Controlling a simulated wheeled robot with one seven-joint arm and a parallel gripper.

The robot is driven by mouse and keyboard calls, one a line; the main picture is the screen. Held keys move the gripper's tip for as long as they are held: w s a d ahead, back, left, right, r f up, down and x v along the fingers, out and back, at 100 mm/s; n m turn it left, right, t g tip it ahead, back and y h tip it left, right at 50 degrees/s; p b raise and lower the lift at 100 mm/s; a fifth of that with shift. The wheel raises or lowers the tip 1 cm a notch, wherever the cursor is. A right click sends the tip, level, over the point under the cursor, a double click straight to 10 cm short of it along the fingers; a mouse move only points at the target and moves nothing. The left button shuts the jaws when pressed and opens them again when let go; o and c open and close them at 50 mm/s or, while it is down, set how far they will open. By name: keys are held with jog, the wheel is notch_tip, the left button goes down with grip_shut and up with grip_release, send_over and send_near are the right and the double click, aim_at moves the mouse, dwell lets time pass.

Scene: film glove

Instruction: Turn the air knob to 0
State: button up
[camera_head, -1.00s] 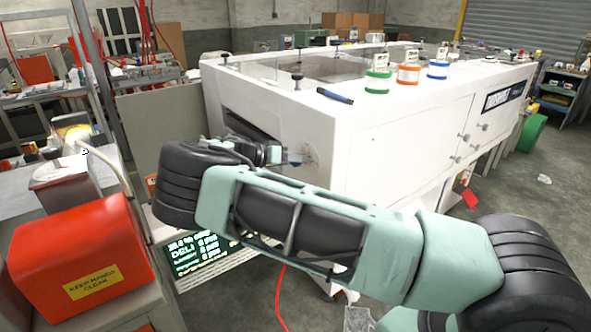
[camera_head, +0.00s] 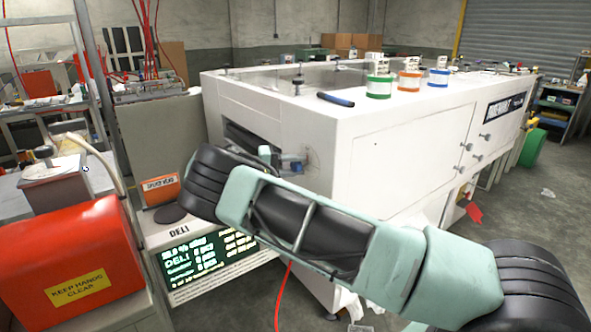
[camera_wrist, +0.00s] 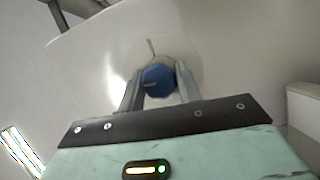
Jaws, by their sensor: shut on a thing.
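The air knob (camera_wrist: 158,80) is a blue knob with a pale pointer line, in the middle of the wrist view. It sits on a round, lighter dial plate (camera_wrist: 185,52) on the white machine's panel. A dark mark shows on the plate above the knob. The knob's pointer line lies roughly sideways in the wrist view. My gripper (camera_wrist: 158,92) has one finger on each side of the knob and is shut on it. In the head view my gripper (camera_head: 287,165) is at the machine's near end face, small and partly hidden by my arm. Dial numbers are not readable.
The large white machine (camera_head: 385,140) carries several colored tape rolls or tins and a dark blue-handled tool (camera_head: 336,99) on top. A red box (camera_head: 75,265) marked KEEP HANDS CLEAR stands at left. A display sign (camera_head: 210,262) is below my arm.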

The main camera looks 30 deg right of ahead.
jog(key=shift+a+n+h, duration=0.1)
jog(key=shift+n+h, duration=0.2)
jog(key=shift+n, duration=0.5)
jog(key=o, duration=1)
jog(key=shift+c, duration=0.2)
jog(key=shift+w+a, duration=0.1)
